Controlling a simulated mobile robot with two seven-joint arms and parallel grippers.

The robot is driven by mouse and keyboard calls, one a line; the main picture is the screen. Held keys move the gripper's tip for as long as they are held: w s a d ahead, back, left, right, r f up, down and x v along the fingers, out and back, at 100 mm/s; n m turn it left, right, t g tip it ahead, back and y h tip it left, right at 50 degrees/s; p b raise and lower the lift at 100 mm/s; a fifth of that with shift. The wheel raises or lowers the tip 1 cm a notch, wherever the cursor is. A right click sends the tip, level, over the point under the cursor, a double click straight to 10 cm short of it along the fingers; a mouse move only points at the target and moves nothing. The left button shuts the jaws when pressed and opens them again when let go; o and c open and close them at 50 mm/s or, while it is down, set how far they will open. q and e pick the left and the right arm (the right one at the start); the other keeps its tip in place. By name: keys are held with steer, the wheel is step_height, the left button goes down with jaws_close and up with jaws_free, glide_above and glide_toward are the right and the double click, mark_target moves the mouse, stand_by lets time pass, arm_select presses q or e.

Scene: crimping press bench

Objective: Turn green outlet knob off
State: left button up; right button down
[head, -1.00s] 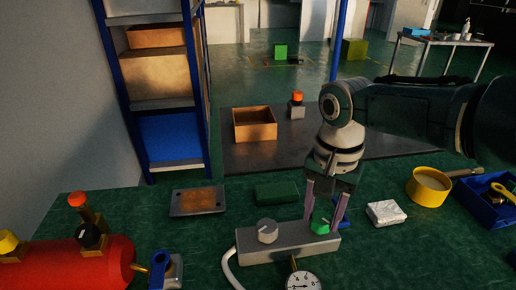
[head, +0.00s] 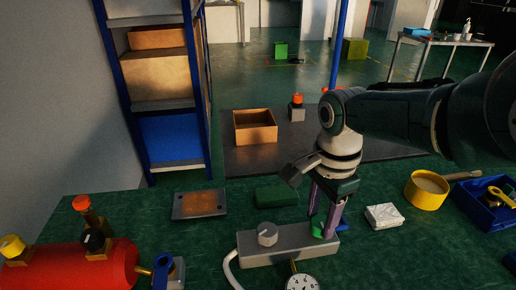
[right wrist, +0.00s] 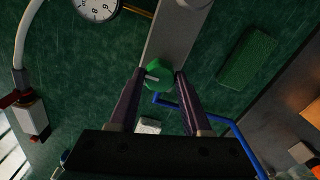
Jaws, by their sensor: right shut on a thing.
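The green outlet knob (head: 317,229) sits on the right end of a grey manifold block (head: 275,247). My right gripper (head: 324,231) comes down from above and is shut on the green knob, one finger on each side. In the right wrist view, the knob (right wrist: 158,76) with a white pointer mark sits between the two fingertips (right wrist: 157,75). In the head view the fingers partly hide the knob. A grey knob (head: 267,233) stands on the left part of the block. My left gripper is not in view.
A pressure gauge (head: 301,284) is in front of the block, with a white hose (head: 229,268) at its left. A red tank (head: 75,268) is at left.

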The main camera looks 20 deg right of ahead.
mark_target(321, 222)
stand_by(0.4)
steer(key=shift+c, duration=1.8)
jaws_free()
steer(key=shift+d, duration=0.1)
step_height(321, 222, up, 10)
steer(key=p, duration=0.8)
